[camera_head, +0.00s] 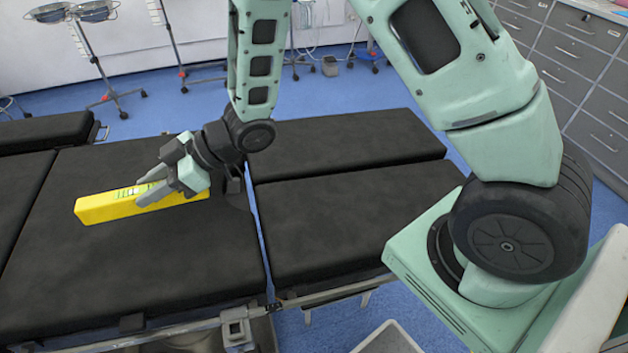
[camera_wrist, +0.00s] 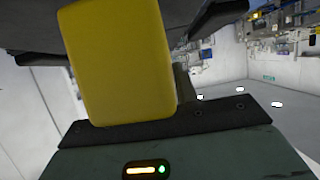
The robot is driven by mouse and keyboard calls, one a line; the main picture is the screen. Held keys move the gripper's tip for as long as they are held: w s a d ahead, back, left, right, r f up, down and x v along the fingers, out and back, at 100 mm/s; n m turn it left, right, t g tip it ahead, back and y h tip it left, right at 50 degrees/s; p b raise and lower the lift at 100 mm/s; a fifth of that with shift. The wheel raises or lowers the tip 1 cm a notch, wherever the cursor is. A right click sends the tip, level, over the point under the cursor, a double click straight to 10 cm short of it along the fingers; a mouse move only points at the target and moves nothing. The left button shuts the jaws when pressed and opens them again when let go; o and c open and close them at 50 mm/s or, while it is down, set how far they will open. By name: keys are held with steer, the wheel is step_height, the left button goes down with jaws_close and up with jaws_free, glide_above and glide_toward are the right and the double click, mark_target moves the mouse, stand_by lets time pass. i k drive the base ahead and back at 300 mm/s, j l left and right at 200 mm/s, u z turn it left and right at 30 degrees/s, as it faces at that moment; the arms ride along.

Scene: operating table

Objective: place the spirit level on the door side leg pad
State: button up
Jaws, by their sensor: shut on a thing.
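The yellow spirit level (camera_head: 100,208) is held in my gripper (camera_head: 147,190) over the black middle section of the operating table, long side roughly left to right. The fingers are shut around its right half; a green vial window shows near them. I cannot tell whether it touches the padding. In the wrist view one yellow face of the level (camera_wrist: 115,60) fills the upper left. Two black leg pads lie to the right, a far one (camera_head: 350,140) and a near one (camera_head: 365,215), both bare. No door shows, so I cannot tell which is door side.
The table's middle section (camera_head: 130,275) is split from the leg pads by a narrow gap. A metal rail (camera_head: 340,292) runs along the near edge. Wheeled stands (camera_head: 125,100) are behind, and grey drawer cabinets (camera_head: 580,65) stand at the upper right.

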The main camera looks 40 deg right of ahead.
mark_target(386, 211)
steer(key=k+l, duration=0.15)
steer(key=l, duration=0.3)
steer(key=k+l, duration=0.1)
steer(key=l, duration=0.3)
steer(key=k+l, duration=0.15)
steer(key=l, duration=0.3)
steer(key=k+l, duration=0.1)
steer(key=l, duration=0.35)
steer(key=k+l, duration=0.15)
steer(key=l, duration=0.25)
